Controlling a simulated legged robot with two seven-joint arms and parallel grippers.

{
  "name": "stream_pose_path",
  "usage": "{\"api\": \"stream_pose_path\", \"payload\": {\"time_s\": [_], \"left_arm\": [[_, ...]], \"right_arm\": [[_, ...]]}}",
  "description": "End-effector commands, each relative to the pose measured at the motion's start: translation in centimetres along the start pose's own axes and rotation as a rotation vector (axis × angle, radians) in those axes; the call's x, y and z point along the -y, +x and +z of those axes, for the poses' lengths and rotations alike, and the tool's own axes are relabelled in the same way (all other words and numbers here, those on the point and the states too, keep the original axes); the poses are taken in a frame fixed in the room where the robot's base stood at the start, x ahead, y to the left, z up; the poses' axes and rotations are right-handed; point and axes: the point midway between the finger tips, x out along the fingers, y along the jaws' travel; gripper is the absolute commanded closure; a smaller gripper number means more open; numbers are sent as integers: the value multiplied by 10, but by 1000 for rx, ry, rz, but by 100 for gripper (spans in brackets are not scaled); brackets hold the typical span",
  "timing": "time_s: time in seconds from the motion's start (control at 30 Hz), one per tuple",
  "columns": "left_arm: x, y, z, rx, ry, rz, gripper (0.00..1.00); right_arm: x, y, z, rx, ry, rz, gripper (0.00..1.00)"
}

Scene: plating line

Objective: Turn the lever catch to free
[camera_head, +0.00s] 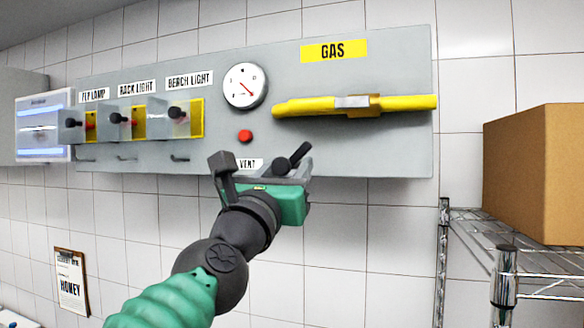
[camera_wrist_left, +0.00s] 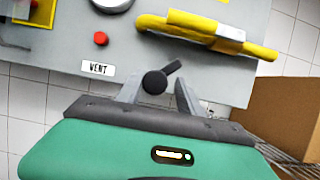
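A black lever catch with a round hub and a short handle (camera_head: 293,158) sits on the grey panel beside the VENT label (camera_head: 249,164). In the wrist view the hub of the lever catch (camera_wrist_left: 155,82) lies between the fingers of my left gripper (camera_wrist_left: 158,92), and its handle points up and right. My left gripper (camera_head: 262,170) is open, with one finger on each side of the hub. I cannot tell whether either finger touches it. My right gripper is not in view.
Above are a red button (camera_head: 245,136), a round gauge (camera_head: 245,86) and a yellow handle (camera_head: 400,103) under the GAS label (camera_head: 334,51). Several covered switches (camera_head: 178,116) are at left. A cardboard box (camera_head: 540,170) stands on a wire rack (camera_head: 530,262) at right.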

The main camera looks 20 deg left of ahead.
Motion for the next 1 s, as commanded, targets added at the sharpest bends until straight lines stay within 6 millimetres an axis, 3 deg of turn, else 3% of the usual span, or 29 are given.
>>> {"api": "stream_pose_path", "payload": {"time_s": [0.03, 0.2, 0.67, 1.0], "left_arm": [[4, -1, 3, 2, -3, -11, 78], [5, -2, 3, 4, -2, -10, 100], [5, -3, 5, 6, -12, -7, 100], [5, -2, 7, 6, -145, 49, 100]], "right_arm": [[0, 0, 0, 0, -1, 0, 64], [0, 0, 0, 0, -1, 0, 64], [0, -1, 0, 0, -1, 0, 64], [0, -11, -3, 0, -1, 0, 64]]}}
